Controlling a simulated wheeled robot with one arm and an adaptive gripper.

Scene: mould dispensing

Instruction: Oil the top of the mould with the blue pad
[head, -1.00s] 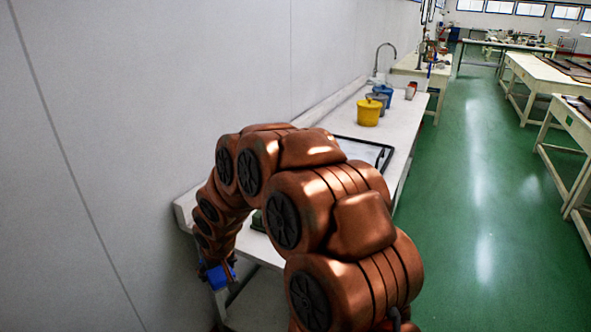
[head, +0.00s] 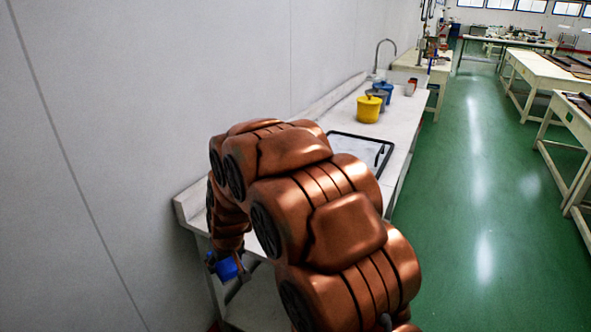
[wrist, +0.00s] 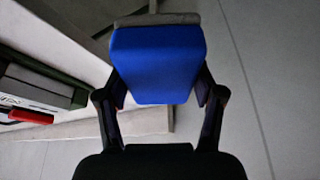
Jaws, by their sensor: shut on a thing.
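My gripper (wrist: 158,92) is shut on the blue pad (wrist: 158,62), a blue block with a grey layer on its far end. In the head view the blue pad (head: 228,268) hangs at the near end of the white bench, apart from the bench top and beyond its edge. My gripper (head: 226,266) shows only in part there, below my arm. I cannot make out the mould for certain. A dark green, box-like thing with a grey part (wrist: 40,85) lies on the bench at the left of the wrist view. My arm hides part of the bench in the head view.
The white bench (head: 405,118) runs along the grey wall. A black-rimmed tray (head: 345,138) lies on it, with a yellow bucket (head: 368,108) and blue container (head: 383,88) farther back. A red thing (wrist: 30,116) lies beside the green one.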

